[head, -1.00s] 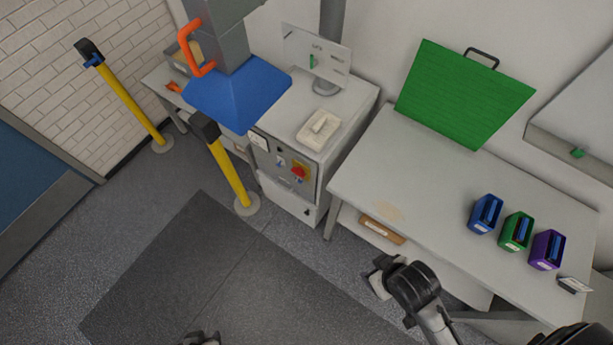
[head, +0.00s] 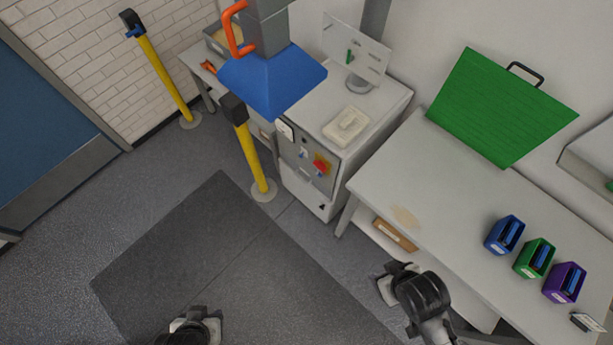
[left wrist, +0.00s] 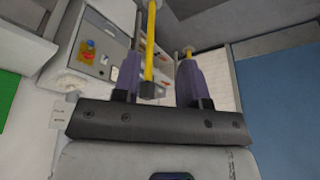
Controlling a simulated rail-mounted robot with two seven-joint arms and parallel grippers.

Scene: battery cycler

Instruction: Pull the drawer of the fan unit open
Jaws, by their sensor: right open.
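The grey cabinet (head: 309,160) with a red knob on a yellow plate stands at the back, left of the workbench. Its lower front is a pale panel (head: 305,195) with a small dark mark, and it looks closed. I cannot tell for certain which part is the fan unit's drawer. My left gripper (head: 195,322) is at the bottom of the head view, over the dark mat, well short of the cabinet. In the left wrist view its fingers (left wrist: 160,68) are apart and empty. My right gripper (head: 388,283) is open beside the bench's front edge.
Yellow posts (head: 250,160) (head: 163,75) stand left of the cabinet, one close to its front. The bench (head: 440,205) carries several coloured holders. The dark mat (head: 215,250) is clear floor.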

